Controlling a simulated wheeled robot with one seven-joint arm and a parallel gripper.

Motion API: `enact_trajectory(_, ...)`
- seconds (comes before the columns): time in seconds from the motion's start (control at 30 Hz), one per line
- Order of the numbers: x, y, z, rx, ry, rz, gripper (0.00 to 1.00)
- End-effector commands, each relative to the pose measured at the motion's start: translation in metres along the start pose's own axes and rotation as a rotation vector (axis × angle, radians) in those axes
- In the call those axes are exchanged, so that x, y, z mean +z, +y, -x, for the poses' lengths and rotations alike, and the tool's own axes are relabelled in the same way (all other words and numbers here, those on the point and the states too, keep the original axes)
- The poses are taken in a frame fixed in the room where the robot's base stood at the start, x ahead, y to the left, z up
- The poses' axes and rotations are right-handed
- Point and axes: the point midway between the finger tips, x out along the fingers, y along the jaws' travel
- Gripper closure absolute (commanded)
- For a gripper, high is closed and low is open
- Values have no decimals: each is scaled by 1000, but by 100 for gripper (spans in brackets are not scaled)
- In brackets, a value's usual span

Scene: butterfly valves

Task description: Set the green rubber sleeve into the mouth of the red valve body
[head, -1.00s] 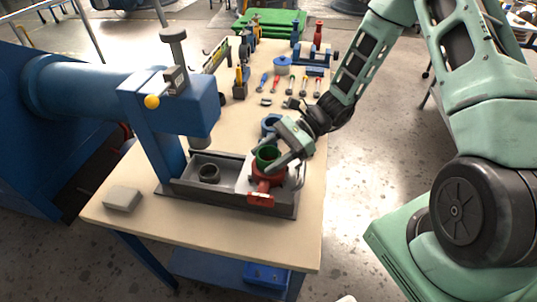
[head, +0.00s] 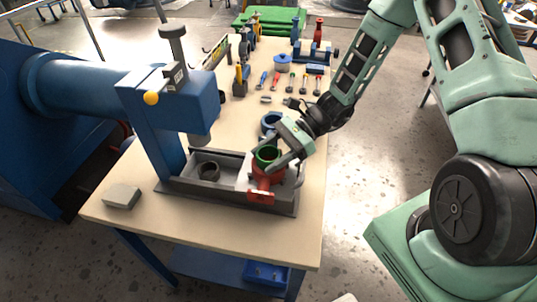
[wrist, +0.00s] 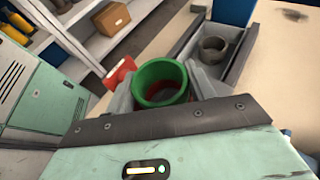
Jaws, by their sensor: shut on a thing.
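The green rubber sleeve (head: 267,154) is an open ring held upright between the fingers of my gripper (head: 272,158). In the wrist view the sleeve (wrist: 160,82) sits between the two grey fingers, which are shut on it. The red valve body (head: 266,178) stands in the right part of the grey tray, directly below the sleeve. Its red flange (wrist: 120,72) shows left of the sleeve in the wrist view, and red shows through the sleeve's bore. Whether the sleeve's lower edge is inside the mouth is hidden.
The grey tray (head: 228,200) also holds a dark grey ring (head: 208,173) in its left part. A blue press (head: 165,115) stands at the left, over the tray. A grey block (head: 122,196) lies at the front left.

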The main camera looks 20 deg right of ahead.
Motion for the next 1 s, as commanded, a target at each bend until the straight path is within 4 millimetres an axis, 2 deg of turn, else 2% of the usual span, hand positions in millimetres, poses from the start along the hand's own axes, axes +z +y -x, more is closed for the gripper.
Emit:
enact_trajectory(0.43, -4, 1, -1, 1, 3, -2, 68)
enact_trajectory(0.47, -4, 1, -1, 1, 3, -2, 40)
enact_trajectory(0.53, -4, 1, -1, 1, 4, -2, 21)
enact_trajectory(1.0, -3, 0, -1, 0, 1, 0, 20)
